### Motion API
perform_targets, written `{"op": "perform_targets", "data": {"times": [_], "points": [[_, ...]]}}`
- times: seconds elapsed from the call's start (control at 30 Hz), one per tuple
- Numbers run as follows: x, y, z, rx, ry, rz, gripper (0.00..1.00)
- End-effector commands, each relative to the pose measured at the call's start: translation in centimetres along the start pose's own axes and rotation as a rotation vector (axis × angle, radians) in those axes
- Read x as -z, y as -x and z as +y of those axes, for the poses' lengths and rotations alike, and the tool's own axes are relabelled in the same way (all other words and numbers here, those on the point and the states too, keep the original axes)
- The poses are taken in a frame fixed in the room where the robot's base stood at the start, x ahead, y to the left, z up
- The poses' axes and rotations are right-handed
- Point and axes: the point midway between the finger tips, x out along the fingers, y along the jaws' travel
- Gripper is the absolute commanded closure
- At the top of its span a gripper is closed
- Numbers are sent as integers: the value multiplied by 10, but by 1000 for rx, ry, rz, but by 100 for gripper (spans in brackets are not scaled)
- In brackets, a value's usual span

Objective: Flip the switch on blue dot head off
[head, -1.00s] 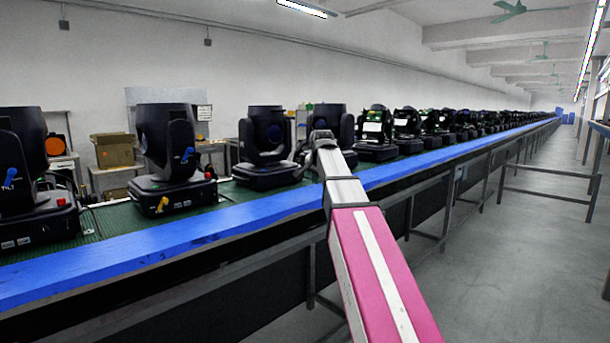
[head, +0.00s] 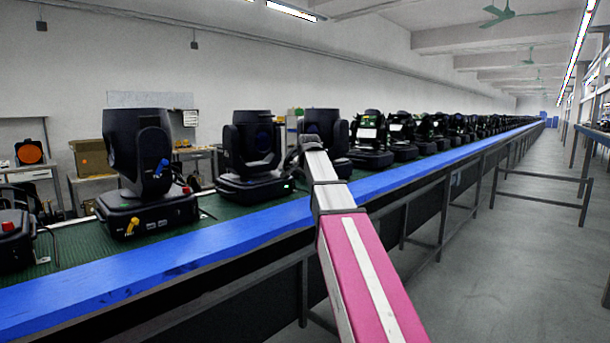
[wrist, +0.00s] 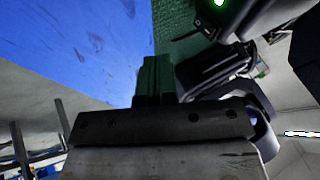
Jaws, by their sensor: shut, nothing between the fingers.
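Several black moving heads stand in a row on the green belt. I cannot make out a clear blue dot on any of them. The nearest whole head (head: 138,150) carries a blue lever, a yellow lever and a red button. The one after it (head: 250,150) has a faintly bluish lens and a small light low on its base. Another head (head: 325,130) is partly hidden behind my arm. In the wrist view, a dark base with a lit green switch (wrist: 219,3) shows at the top, apart from my gripper. My gripper (wrist: 154,68) is shut and empty, over the belt beside the blue edge.
A blue rail (head: 180,255) runs along the belt's near edge. The green belt (head: 75,255) is bare between heads. Metal table legs stand below the rail, and grey floor (head: 500,270) is open at right. Boxes and an orange disc (head: 30,152) are behind.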

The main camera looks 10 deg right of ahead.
Motion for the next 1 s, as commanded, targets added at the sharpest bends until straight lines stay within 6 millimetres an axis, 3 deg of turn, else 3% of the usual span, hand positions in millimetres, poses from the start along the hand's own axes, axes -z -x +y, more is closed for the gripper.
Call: {"op": "perform_targets", "data": {"times": [0.23, 0.3, 0.6, 1.0], "points": [[1, -46, -1, -1, 0, -1, 100], [1, -52, -10, 1, 2, -1, 100], [-2, -66, -33, 1, 0, 1, 100], [-2, -67, -34, 3, -1, 1, 100]]}}
